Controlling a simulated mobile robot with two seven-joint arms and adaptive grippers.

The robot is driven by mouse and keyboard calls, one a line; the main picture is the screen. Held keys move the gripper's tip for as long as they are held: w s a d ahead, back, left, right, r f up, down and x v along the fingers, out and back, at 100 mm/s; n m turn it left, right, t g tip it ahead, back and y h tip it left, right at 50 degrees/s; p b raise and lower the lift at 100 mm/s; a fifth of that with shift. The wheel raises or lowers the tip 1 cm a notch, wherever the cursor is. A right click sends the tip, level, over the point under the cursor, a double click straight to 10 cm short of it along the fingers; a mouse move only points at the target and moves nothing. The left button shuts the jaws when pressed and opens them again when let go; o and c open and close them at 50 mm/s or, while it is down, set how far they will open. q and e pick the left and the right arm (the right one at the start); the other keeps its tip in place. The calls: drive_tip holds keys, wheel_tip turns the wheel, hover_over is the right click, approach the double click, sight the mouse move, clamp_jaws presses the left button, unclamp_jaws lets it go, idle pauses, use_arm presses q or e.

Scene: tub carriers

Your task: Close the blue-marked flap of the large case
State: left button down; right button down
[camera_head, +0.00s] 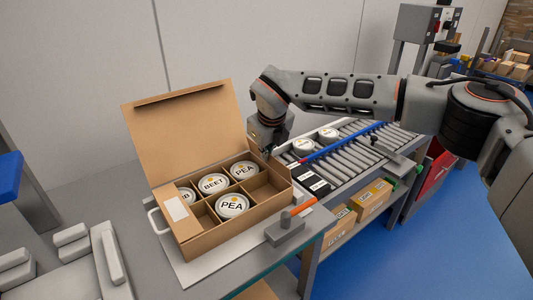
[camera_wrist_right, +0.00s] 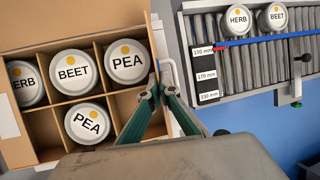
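The large case (camera_head: 222,243) is an open cardboard box with dividers on the bench. Its big flap (camera_head: 187,127) stands up at the back; I see no blue mark on it. Several white tubs sit in its cells, including a BEET tub (camera_head: 213,184) and a PEA tub (camera_head: 232,205); some right-hand cells are empty. My right gripper (camera_head: 268,152) is just beyond the case's back right corner. In the wrist view its fingers (camera_wrist_right: 160,88) are close together beside the case wall (camera_wrist_right: 158,60), with nothing seen between them. My left gripper is out of view.
A roller conveyor (camera_head: 350,150) with tubs (camera_head: 303,146) and a blue rail (camera_head: 340,142) lies right of the case. Cartons (camera_head: 372,198) lie on a lower shelf. A wall is behind.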

drive_tip(key=shift+a, duration=0.1)
drive_tip(key=shift+s+a+f+n+t+h, duration=0.15)
drive_tip(key=shift+s+a+t+h, duration=0.15)
drive_tip(key=shift+h, duration=0.25)
drive_tip(key=shift+s+a+n+t+h, duration=0.1)
drive_tip(key=shift+a+n+t+h, duration=0.05)
drive_tip(key=shift+t+h, duration=0.35)
drive_tip(key=shift+s+a+f+n+t+h+b, duration=0.15)
drive_tip(key=shift+a+f+n+t+h+b, duration=0.1)
drive_tip(key=shift+a+t+h+b, duration=0.25)
drive_tip(key=shift+s+a+f+n+t+h+b, duration=0.15)
drive_tip(key=shift+f+t+h+b, duration=0.2)
drive_tip(key=shift+h, duration=0.3)
drive_tip(key=shift+s+t+h, duration=0.1)
drive_tip(key=shift+t+h, duration=0.25)
drive_tip(key=shift+h, duration=0.15)
drive_tip(key=c, duration=2.3)
unclamp_jaws()
drive_tip(key=shift+c, duration=0.2)
